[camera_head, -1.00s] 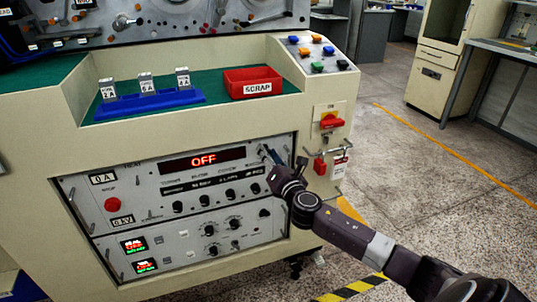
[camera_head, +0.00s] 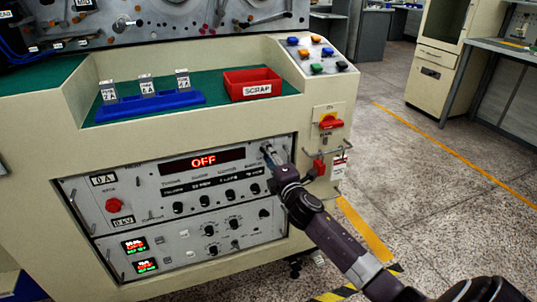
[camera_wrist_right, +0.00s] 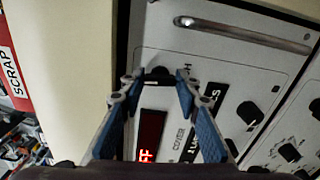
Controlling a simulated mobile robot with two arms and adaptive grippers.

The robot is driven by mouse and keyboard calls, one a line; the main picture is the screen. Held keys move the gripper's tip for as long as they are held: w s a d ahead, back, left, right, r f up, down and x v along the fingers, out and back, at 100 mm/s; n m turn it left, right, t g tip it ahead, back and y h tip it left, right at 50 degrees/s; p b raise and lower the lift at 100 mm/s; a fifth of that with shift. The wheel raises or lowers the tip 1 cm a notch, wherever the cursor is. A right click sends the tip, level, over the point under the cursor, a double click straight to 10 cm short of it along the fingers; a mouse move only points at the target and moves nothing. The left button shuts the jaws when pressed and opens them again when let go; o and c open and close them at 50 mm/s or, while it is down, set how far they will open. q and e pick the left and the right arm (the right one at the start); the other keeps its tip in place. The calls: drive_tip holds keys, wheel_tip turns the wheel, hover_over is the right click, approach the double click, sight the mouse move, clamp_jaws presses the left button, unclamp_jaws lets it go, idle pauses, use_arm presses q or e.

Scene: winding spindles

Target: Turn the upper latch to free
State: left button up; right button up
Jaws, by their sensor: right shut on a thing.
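The upper latch is a small dark knob (camera_wrist_right: 158,74) near the edge of the grey front panel, and it shows between the fingertips in the right wrist view. My right gripper (camera_wrist_right: 157,82) has its blue-padded fingers on either side of it and is shut on it. In the head view my right gripper (camera_head: 269,153) is at the upper right corner of the panel, right of the red "OFF" display (camera_head: 203,160). There the gripper hides the latch. The latch's exact angle is hard to tell. My left gripper is not in view.
Several black knobs (camera_head: 230,194) sit left of the gripper on the panel. A metal handle (camera_wrist_right: 245,35) is close to the fingers. A red switch (camera_head: 330,122) and a hanging tag (camera_head: 339,167) are to the right. A red scrap bin (camera_head: 247,92) stands above.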

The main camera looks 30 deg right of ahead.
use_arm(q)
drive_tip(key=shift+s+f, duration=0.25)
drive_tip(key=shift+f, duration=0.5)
use_arm(e)
drive_tip(key=shift+d+m, duration=0.1)
drive_tip(key=shift+m, duration=0.6)
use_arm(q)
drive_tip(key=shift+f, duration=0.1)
use_arm(e)
drive_tip(key=o, duration=1.2)
drive_tip(key=shift+c, duration=0.2)
drive_tip(key=v, duration=1.2)
